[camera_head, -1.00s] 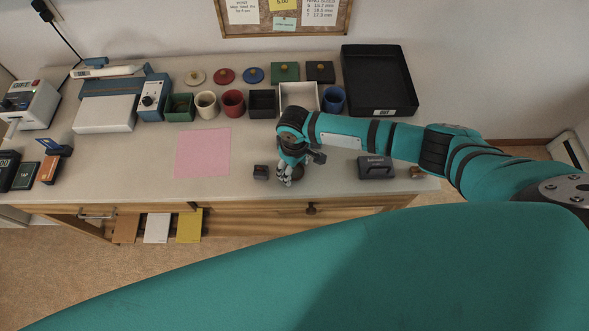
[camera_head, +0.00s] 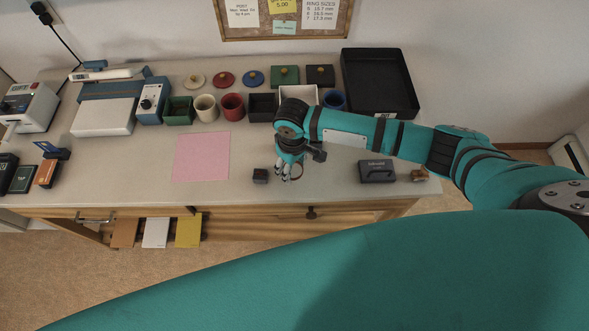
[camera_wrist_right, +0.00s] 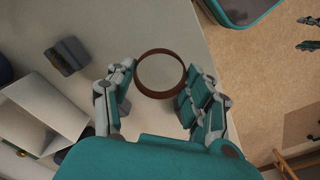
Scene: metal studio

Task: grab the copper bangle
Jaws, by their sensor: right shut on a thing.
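The copper bangle (camera_wrist_right: 160,95) is a reddish-brown ring band between the fingers of my right gripper (camera_wrist_right: 160,73) in the right wrist view. The fingers press on its outer sides. In the head view my right gripper (camera_head: 289,178) is over the front of the bench, and part of the bangle shows beside its fingertips. It looks a little above the bench top. In the right wrist view, two dark fingers of my left gripper (camera_wrist_right: 309,32) show apart and empty at the right edge.
A small dark block (camera_head: 260,176) stands just left of the right gripper. A pink sheet (camera_head: 201,157) lies further left. A dark grey block (camera_head: 376,171) and a small brown thing (camera_head: 419,175) are to the right. Cups and boxes line the back, beside a black tray (camera_head: 410,112).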

